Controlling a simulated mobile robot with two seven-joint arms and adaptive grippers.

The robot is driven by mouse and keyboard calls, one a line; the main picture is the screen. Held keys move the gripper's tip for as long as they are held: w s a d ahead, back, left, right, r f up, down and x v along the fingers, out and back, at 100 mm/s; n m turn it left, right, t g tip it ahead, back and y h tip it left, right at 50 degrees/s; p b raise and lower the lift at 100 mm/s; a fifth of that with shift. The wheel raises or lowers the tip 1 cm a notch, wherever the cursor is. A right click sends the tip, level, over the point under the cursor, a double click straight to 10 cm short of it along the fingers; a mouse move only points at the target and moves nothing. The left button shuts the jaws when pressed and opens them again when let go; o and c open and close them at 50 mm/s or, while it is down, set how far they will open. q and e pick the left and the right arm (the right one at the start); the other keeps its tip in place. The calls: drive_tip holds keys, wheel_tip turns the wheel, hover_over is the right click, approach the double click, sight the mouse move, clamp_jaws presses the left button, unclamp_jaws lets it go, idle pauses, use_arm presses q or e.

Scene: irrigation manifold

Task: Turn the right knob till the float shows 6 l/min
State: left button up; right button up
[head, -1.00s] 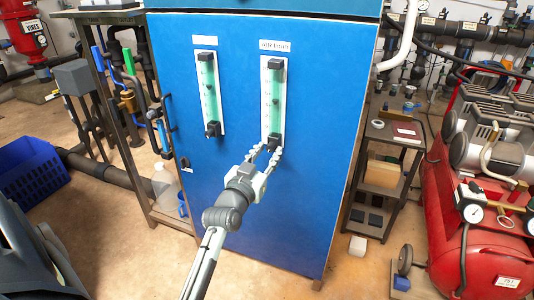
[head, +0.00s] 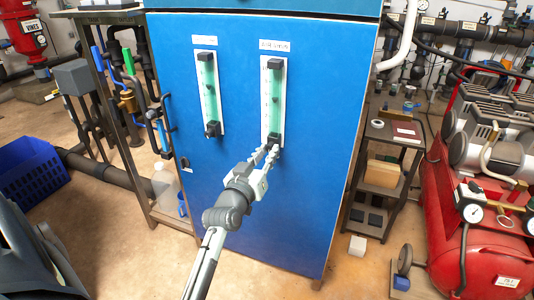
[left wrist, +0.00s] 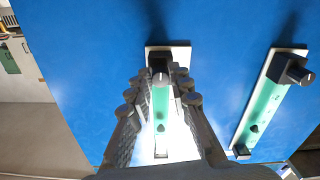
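The right flow meter (head: 264,95) is a white plate with a green tube on the blue cabinet front, a black block at each end. My left gripper (head: 268,154) is at its lower end, its fingers close together around the right knob. In the left wrist view the fingers (left wrist: 161,72) lie on either side of the dark knob (left wrist: 160,79) and appear shut on it. A small dark float (left wrist: 160,128) shows in the green tube there. The scale is too small to read. My right gripper is out of view.
A second, left meter (head: 207,95) hangs beside it with its own knob (head: 212,129); it also shows in the left wrist view (left wrist: 262,105). A cart (head: 402,143) and a red compressor (head: 475,215) stand right, a blue crate (head: 32,172) far left.

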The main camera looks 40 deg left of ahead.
use_arm(q)
drive_tip(key=o, duration=0.3)
drive_tip(key=shift+o, duration=0.2)
drive_tip(key=v, duration=1.2)
